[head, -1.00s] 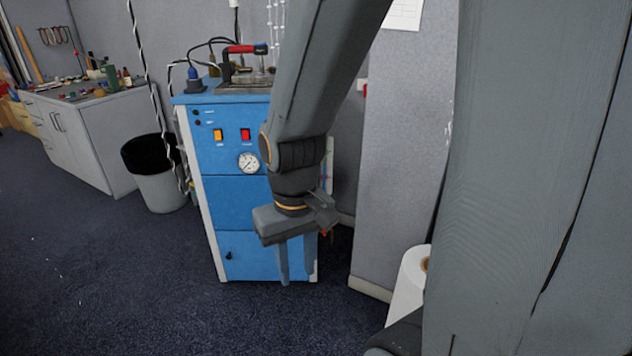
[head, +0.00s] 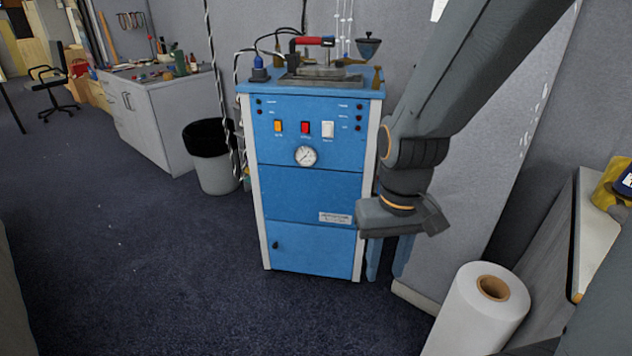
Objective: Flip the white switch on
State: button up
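The white switch (head: 328,130) is on the upper front panel of a blue machine (head: 310,195), at the right end of a row with an orange switch (head: 278,126) and a red switch (head: 304,128). Whether it is on or off is too small to tell. My gripper (head: 388,258) points down in front of the machine's lower right edge, below and to the right of the white switch and apart from it. Its two fingers show with a gap between them, and nothing is seen in it.
A round gauge (head: 306,156) sits below the switches. An iron with a red handle (head: 312,41) rests on top. A waste bin (head: 212,157) stands left of the machine. A large white roll (head: 482,308) is at the lower right. The carpet in front is clear.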

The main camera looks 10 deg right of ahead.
aim_at(328, 126)
jog(key=u, duration=1.75)
jog(key=i, duration=0.75)
jog(key=z, duration=2.7)
